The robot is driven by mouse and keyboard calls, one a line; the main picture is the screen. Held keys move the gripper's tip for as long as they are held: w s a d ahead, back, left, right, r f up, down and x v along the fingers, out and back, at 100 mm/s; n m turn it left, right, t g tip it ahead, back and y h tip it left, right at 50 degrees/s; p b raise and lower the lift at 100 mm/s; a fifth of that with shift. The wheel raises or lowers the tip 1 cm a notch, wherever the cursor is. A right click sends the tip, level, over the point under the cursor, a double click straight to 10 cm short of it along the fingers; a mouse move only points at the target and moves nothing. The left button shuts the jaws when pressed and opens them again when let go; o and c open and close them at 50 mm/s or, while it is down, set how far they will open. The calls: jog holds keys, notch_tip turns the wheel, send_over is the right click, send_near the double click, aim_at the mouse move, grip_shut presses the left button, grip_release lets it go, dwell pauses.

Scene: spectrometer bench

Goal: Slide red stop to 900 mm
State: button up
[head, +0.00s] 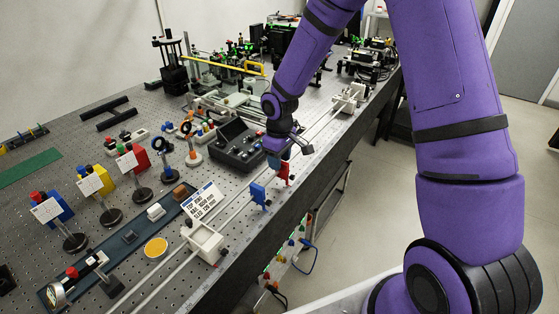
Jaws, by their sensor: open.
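The red stop (285,172) sits on the rail (232,204) along the bench's front edge. My gripper (282,156) is open at the end of my purple arm, just above and slightly behind the red stop. It partly covers the stop's top. I cannot tell whether the fingers touch the stop. The blue stop (259,195) sits on the same rail, nearer the camera and a little left of the red one. The scale marks are too small to read.
A white carriage (203,240) sits on the rails at the near end, and another white fitting (347,98) is at the far end. A printed card (202,200) stands behind the rails. A dark control box (236,145) is left of my gripper. Open floor lies right of the bench.

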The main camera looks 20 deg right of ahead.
jog(key=shift+f, duration=0.4)
jog(key=shift+c, duration=0.2)
grip_shut()
jog(key=shift+d, duration=0.1)
jog(key=w+d, duration=0.5)
jog(key=d, duration=0.2)
jog(key=w+d, duration=0.6)
jog(key=d, duration=0.2)
jog(key=w+d, duration=0.5)
jog(key=d, duration=0.2)
jog(key=shift+w+d+r, duration=0.1)
jog(key=shift+w+d, duration=0.2)
jog(key=shift+o, duration=0.2)
grip_release()
